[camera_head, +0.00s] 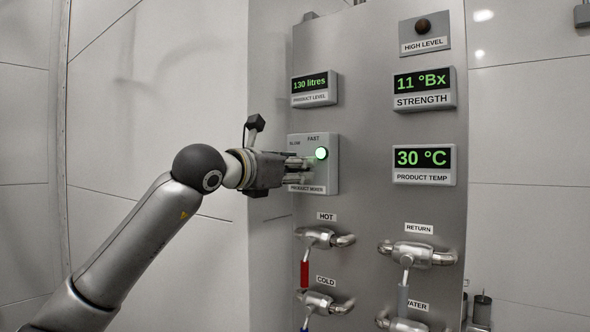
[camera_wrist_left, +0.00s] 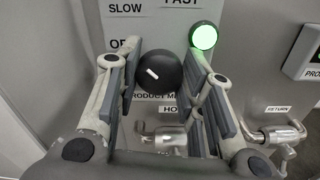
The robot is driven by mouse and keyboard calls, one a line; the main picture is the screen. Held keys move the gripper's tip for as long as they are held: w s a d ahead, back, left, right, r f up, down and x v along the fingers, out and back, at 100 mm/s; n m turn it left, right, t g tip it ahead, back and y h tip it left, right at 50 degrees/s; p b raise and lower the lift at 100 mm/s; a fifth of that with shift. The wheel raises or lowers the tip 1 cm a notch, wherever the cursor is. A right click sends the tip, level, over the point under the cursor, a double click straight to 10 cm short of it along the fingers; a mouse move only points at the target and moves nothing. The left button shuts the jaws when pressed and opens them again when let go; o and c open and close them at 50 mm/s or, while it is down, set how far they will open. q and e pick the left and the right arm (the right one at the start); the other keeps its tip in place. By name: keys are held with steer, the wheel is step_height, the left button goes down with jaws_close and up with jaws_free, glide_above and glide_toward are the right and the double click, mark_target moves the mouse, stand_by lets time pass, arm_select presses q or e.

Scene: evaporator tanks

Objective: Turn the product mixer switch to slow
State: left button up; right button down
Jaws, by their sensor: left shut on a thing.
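The product mixer panel (camera_head: 331,178) is a grey box on the steel cabinet, labelled SLOW and FAST, with a lit green lamp (camera_head: 321,153). In the left wrist view the switch (camera_wrist_left: 165,82) is a round black knob with a short white mark near its middle. The SLOW label (camera_wrist_left: 126,8) is above it to the left, the green lamp (camera_wrist_left: 203,36) above it to the right. My left gripper (camera_head: 303,170) is at the panel, its fingers on either side of the knob and shut on it. In the head view the gripper hides the knob. My right gripper is out of view.
Displays for product level (camera_head: 315,87), strength (camera_head: 424,89) and product temp (camera_head: 424,164) sit around the panel. Below are the hot valve (camera_head: 316,237) with a red handle, the cold valve (camera_head: 318,302) and the return valve (camera_head: 418,253). The wall to the left is bare.

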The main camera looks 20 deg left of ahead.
arm_select(q)
steer(key=shift+r, duration=0.15)
steer(key=o, duration=1)
steer(key=shift+o, duration=0.2)
steer(key=v, duration=1.2)
